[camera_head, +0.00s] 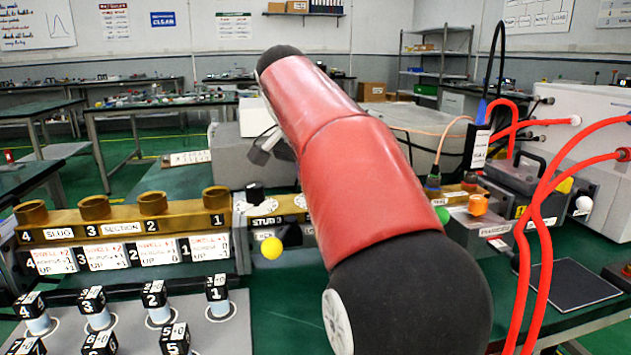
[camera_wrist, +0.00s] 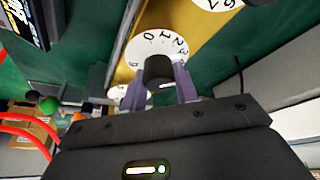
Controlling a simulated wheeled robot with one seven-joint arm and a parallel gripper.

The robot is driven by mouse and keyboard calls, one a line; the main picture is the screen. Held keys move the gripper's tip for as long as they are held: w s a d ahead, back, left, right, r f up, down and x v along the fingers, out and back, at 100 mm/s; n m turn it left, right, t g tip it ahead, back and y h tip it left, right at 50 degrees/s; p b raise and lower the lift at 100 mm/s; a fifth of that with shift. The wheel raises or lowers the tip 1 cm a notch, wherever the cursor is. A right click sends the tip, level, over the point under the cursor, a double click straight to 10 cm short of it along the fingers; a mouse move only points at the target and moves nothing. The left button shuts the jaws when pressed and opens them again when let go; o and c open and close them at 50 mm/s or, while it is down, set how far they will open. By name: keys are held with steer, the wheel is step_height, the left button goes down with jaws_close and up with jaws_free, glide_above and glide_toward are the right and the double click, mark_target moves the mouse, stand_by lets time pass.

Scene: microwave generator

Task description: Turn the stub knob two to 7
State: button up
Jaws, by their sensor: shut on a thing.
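In the wrist view, a black round stub knob (camera_wrist: 158,68) stands on a white dial (camera_wrist: 143,50) with black numbers, 0, 1, 2 and 3 among them. My gripper (camera_wrist: 160,87) has its two greyish-purple fingers on either side of this knob, shut on it. In the head view, my red arm hides the gripper and the held knob. Another black knob (camera_head: 255,191) stands on the brass bar (camera_head: 130,222) left of my arm, above a label that seems to read STUB 3.
Brass rings, cards and numbered black-topped pieces (camera_head: 155,295) fill the left of the bench. A yellow ball (camera_head: 271,248) sits beside my arm. Red cables (camera_head: 535,230) loop at the right near a dark pad (camera_head: 568,285). A second white dial (camera_wrist: 215,3) is close by in the wrist view.

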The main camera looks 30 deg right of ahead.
steer(key=m+g, duration=0.2)
steer(key=m, duration=0.3)
steer(key=m+g, duration=0.2)
steer(key=m, duration=0.3)
steer(key=shift+m, duration=0.5)
steer(key=o, duration=1)
